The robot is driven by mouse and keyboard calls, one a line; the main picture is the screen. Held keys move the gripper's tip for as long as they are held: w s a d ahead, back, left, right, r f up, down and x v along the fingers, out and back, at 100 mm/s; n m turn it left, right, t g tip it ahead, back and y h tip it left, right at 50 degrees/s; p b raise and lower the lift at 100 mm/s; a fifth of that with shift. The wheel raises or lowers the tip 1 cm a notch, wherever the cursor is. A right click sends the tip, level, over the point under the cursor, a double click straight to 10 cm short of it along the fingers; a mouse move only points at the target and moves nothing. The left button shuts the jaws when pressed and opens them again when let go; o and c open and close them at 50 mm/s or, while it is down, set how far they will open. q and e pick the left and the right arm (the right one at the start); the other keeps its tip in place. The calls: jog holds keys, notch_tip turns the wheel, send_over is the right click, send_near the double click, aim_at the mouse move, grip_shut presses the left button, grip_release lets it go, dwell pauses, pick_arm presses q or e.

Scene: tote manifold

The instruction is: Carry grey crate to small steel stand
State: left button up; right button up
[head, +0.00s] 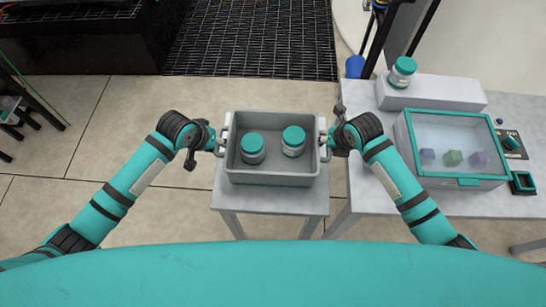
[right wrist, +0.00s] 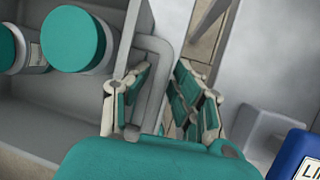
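The grey crate (head: 272,178) is upright in the middle of the head view, with two teal-lidded jars (head: 253,147) (head: 293,140) inside. It appears to rest on a small light-grey stand (head: 270,202) with legs. My left gripper (head: 219,142) is at the crate's left handle; its fingers are too small to judge. My right gripper (head: 327,141) is at the right handle. In the right wrist view its two fingers (right wrist: 160,100) are apart, one on each side of the crate's grey handle, with a gap on the outer side.
A larger light-grey table (head: 365,203) stands close on the right. It bears a clear-topped teal-edged case (head: 455,143) with small blocks, and a raised white block (head: 432,93) with a jar (head: 402,72). A dark grating (head: 250,40) lies behind. Tiled floor (head: 70,140) is open at left.

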jog(key=shift+r, duration=0.1)
pick_arm(q)
jog(key=v, duration=0.7)
jog(key=shift+r, duration=0.2)
pick_arm(e)
jog(key=v, duration=1.2)
pick_arm(q)
jog(key=shift+s, duration=0.15)
pick_arm(e)
jog(key=shift+s, duration=0.1)
